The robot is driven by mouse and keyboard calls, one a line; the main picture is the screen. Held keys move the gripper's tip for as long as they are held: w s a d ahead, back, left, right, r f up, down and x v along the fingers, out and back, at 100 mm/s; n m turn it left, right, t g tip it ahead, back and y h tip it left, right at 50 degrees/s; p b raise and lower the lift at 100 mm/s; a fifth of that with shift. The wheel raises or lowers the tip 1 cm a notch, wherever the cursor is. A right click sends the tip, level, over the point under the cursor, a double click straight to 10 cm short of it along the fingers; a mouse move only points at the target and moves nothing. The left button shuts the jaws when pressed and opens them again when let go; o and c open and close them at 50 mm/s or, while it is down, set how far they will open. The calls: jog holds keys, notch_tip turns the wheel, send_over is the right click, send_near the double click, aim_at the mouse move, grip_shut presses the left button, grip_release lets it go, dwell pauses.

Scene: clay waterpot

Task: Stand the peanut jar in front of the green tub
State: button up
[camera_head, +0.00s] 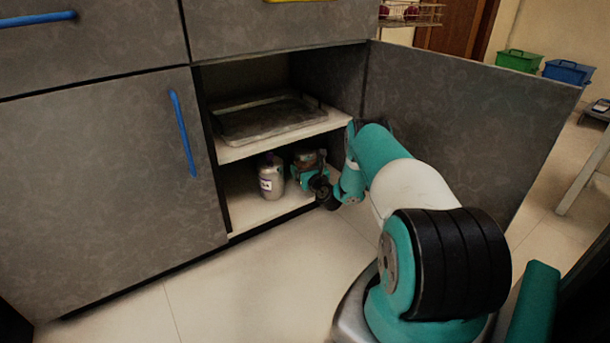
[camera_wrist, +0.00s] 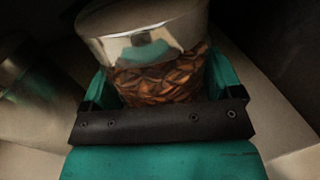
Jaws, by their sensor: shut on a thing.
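The peanut jar (camera_wrist: 160,75) fills the middle of the wrist view, with a shiny metal lid and brown nuts showing through its clear side. My gripper (camera_wrist: 160,92) has its teal fingers on either side of the jar and is shut on it. In the head view the gripper (camera_head: 305,173) is inside the lower shelf of the open cabinet, and the jar (camera_head: 305,158) shows only in part behind it. I cannot tell whether the jar touches the shelf. A green tub (camera_head: 518,61) stands on the floor at the far upper right, beyond the open cabinet door.
A pale bottle (camera_head: 270,178) stands just left of the gripper on the lower shelf (camera_head: 248,210). A metal tray (camera_head: 265,118) lies on the shelf above. The open door (camera_head: 460,120) is at right. A blue tub (camera_head: 568,72) stands beside the green one. Floor in front is clear.

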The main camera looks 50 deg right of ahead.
jog(key=shift+w+d+f+b, duration=0.1)
jog(key=shift+w+f+b, duration=0.25)
jog(key=shift+w+f, duration=0.1)
jog(key=shift+r, duration=0.15)
jog(key=shift+f, duration=0.2)
jog(key=o, duration=1.1)
jog(key=shift+r, duration=0.1)
